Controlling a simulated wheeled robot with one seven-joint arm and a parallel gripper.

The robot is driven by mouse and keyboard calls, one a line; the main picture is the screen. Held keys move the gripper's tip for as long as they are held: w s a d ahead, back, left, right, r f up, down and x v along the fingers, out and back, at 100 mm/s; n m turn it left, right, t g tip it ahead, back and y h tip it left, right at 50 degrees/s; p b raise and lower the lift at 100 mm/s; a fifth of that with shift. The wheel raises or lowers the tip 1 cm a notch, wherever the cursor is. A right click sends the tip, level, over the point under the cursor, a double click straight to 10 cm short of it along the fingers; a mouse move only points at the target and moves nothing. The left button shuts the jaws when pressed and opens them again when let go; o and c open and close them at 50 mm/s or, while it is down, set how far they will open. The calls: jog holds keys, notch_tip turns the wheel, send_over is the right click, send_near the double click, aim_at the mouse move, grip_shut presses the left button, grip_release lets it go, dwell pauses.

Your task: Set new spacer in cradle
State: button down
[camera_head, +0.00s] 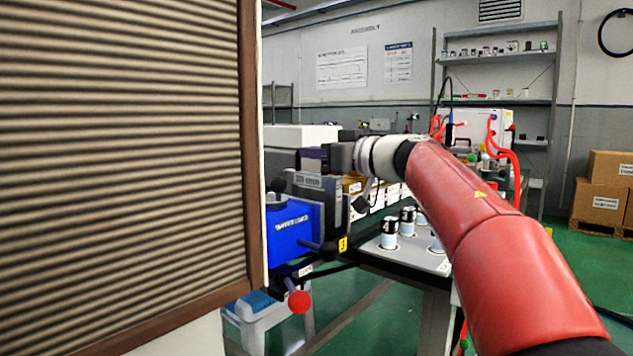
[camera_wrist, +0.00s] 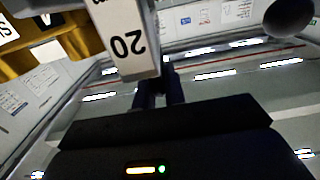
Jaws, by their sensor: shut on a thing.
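In the wrist view a pale grey block marked "20" (camera_wrist: 128,38), apparently the spacer, is at the dark fingers of my gripper (camera_wrist: 160,88). The number appears upside down. My gripper is shut on this block, and its far end runs out of the top of the picture. In the head view my gripper (camera_head: 328,158) is above and beside a blue vise-like unit (camera_head: 292,228) with grey jaws (camera_head: 318,186). I cannot make out the block clearly there. I cannot tell which part is the cradle; it may be hidden behind the panel or my arm.
A brown-framed slatted panel (camera_head: 125,170) fills the left of the head view, close to the blue unit. A red ball-ended handle (camera_head: 299,301) hangs below it. A grey plate with several white cylinders (camera_head: 389,234) lies to the right. Shelves and cardboard boxes (camera_head: 598,203) stand far back.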

aim_at(317, 174)
notch_tip(317, 174, down, 4)
jog(key=shift+r+b, duration=0.1)
jog(key=shift+b, duration=0.9)
jog(key=shift+r, duration=0.1)
jog(key=c, duration=1.8)
grip_release()
jog(key=shift+f, duration=0.25)
jog(key=shift+c, duration=0.2)
jog(key=o, duration=0.4)
jog(key=shift+c, duration=0.2)
jog(key=shift+r, duration=0.2)
jog(key=p+v, duration=0.1)
jog(key=v, duration=1.1)
